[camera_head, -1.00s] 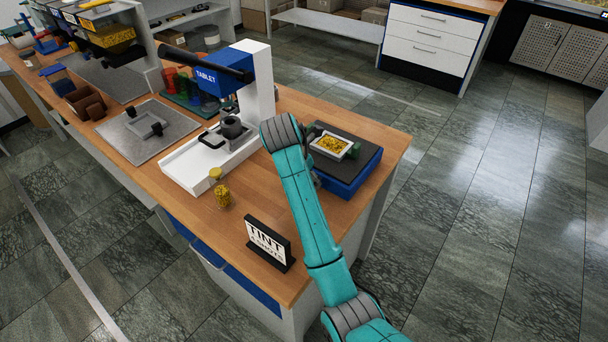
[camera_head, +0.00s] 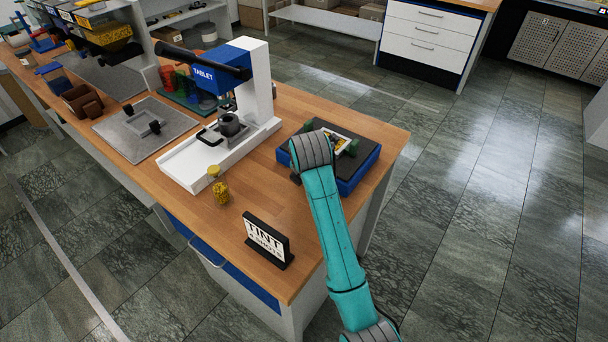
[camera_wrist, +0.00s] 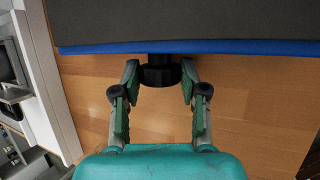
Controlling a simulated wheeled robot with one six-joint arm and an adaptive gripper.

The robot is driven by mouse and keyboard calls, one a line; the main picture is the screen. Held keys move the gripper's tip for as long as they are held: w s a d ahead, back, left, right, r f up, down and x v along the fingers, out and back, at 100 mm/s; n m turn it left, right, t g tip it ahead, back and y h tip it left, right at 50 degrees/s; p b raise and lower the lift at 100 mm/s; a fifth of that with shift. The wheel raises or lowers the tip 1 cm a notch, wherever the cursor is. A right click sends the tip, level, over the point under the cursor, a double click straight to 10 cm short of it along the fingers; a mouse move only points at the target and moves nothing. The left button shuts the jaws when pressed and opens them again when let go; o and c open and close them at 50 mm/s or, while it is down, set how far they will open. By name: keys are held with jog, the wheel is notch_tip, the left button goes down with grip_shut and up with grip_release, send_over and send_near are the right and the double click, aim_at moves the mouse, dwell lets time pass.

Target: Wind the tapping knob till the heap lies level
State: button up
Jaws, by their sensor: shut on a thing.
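The tapping unit is a blue box with a dark grey top (camera_head: 365,165) at the right end of the bench. A pale tray (camera_head: 342,134) with yellow pellets sits on it between green clamps; my arm covers much of it, so I cannot tell whether the heap is level. In the wrist view, the black tapping knob (camera_wrist: 159,77) juts from the box's blue front edge (camera_wrist: 235,47). My gripper (camera_wrist: 160,72) has a finger on either side of the knob and is shut on it.
A TINT sign (camera_head: 268,240) and a jar of yellow pellets (camera_head: 220,192) stand near the bench's front edge. The white and blue TABLET press (camera_head: 258,85) stands left of the box. Bare wood lies between them.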

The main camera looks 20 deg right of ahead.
dwell(0.4)
jog(key=o, duration=1.1)
jog(key=shift+v, duration=3.75)
jog(key=shift+s, duration=0.1)
